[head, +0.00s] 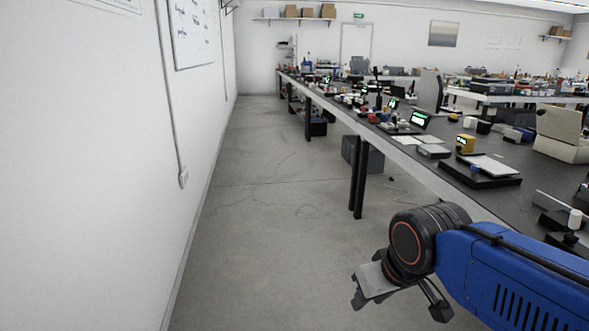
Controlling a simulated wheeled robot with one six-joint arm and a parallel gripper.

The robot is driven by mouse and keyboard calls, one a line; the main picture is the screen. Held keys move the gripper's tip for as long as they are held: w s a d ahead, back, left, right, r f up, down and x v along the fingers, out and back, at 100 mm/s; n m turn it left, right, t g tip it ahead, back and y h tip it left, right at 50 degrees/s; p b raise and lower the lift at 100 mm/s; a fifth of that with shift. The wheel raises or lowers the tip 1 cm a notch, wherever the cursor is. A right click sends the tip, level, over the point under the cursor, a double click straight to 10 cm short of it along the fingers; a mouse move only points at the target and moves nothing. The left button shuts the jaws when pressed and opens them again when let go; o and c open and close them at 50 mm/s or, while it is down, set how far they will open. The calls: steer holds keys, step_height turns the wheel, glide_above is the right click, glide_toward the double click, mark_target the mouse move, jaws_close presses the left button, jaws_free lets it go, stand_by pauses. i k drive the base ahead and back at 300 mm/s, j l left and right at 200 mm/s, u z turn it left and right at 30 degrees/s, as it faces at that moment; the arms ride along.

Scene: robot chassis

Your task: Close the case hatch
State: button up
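A beige case (562,150) stands on the dark bench top at the right edge of the head view, and the picture edge cuts off part of it. Its lid or hatch (560,122) stands raised and tilted back, so the case looks open. My gripper (399,303) is at the lower right, in front of the bench and over the floor side. Its two fingers are spread apart with nothing seen between them. It is well short of the case and touches nothing.
The long bench (480,205) runs from lower right to the back, crowded with small devices. A flat dark device (480,175) lies left of the case. A grey bin (363,157) stands under the bench. The aisle floor (265,215) beside the white wall is clear.

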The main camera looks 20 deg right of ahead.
mark_target(563, 125)
steer(key=i+l+z, duration=0.1)
steer(key=i, duration=1.55)
steer(key=i+j+z, duration=0.1)
steer(key=i+z, duration=0.2)
steer(key=i, duration=0.15)
steer(key=i+j+z, duration=0.2)
steer(key=i+z, duration=0.15)
steer(key=z, duration=1.8)
